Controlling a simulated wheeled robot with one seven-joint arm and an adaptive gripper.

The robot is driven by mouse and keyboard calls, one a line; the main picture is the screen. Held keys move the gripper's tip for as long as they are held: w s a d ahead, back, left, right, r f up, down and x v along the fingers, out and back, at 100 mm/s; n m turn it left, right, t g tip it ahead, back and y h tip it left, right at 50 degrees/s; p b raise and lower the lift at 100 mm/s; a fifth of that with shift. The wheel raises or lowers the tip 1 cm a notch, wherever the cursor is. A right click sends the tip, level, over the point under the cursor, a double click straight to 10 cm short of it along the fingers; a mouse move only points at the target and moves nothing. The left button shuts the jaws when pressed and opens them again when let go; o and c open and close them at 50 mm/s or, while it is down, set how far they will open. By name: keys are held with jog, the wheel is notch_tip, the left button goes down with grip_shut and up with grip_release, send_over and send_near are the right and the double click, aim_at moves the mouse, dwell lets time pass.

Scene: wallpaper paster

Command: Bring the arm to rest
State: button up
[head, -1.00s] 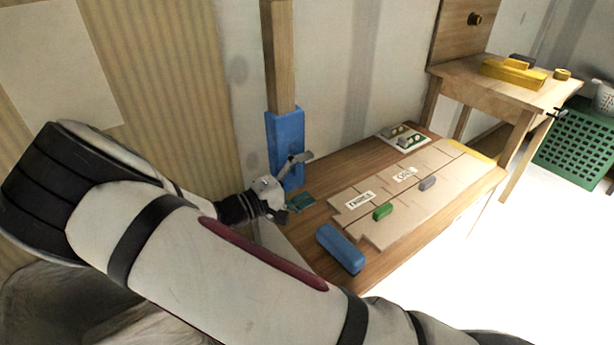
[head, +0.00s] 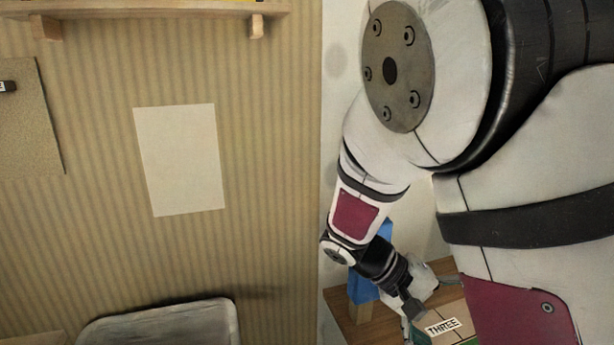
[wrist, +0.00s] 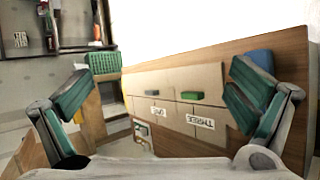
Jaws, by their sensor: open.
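My gripper (head: 418,298) is low at the right in the head view, above the wooden table, partly hidden by my arm. In the wrist view my gripper (wrist: 158,95) has its two teal-padded fingers spread wide, with nothing between them. My arm is bent and fills the right side of the head view. The THREE label (head: 442,326) shows in the head view.
A paper sheet (head: 182,160) hangs on the striped wall under a shelf (head: 150,14).

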jog(key=s+a+r+t+y, duration=0.1)
jog(key=s+a+r+y, duration=0.15)
jog(key=s, duration=0.55)
jog(key=s+a+r+t+y, duration=0.15)
jog(key=s+r+y, duration=0.25)
jog(key=s, duration=0.5)
jog(key=s+a+r+t+y, duration=0.1)
jog(key=s+a+r+y, duration=0.2)
jog(key=s, duration=0.5)
notch_tip(320, 180, up, 27)
jog(key=d+t+p, duration=0.1)
jog(key=t+p, duration=0.2)
jog(key=p, duration=2.2)
jog(key=shift+d+f+n+y, duration=0.2)
jog(key=shift+d+n+y, duration=0.1)
jog(key=shift+y, duration=0.15)
